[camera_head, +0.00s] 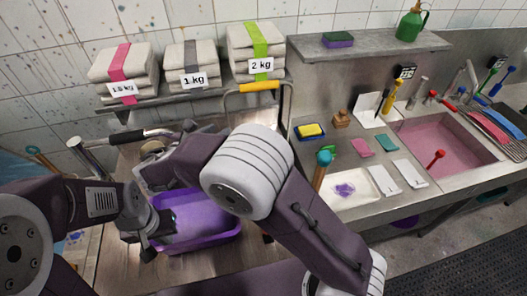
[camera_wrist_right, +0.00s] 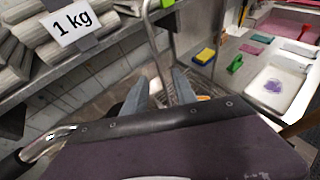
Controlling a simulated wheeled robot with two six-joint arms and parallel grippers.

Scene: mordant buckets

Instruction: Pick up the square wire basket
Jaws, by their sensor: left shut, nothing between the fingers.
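The square wire basket cannot be made out in the head view. In the right wrist view, a small patch of thin wire mesh (camera_wrist_right: 202,98) shows beyond my fingers and may be part of it; most is hidden. My right gripper (camera_wrist_right: 163,88) has its two grey fingers apart, with no object clearly between them. In the head view the right gripper is hidden behind its own arm. My left gripper (camera_head: 150,248) is shut and empty beside the left end of a purple tub (camera_head: 225,237).
Bags labelled by weight (camera_head: 190,75) lie on a shelf at the back. A cart handle (camera_head: 95,155) stands at the left, and a yellow-gripped rail (camera_head: 260,86) behind my arm. The steel counter (camera_head: 340,140) at right holds sponges, a white tray (camera_head: 345,203) and a pink sink (camera_head: 440,150).

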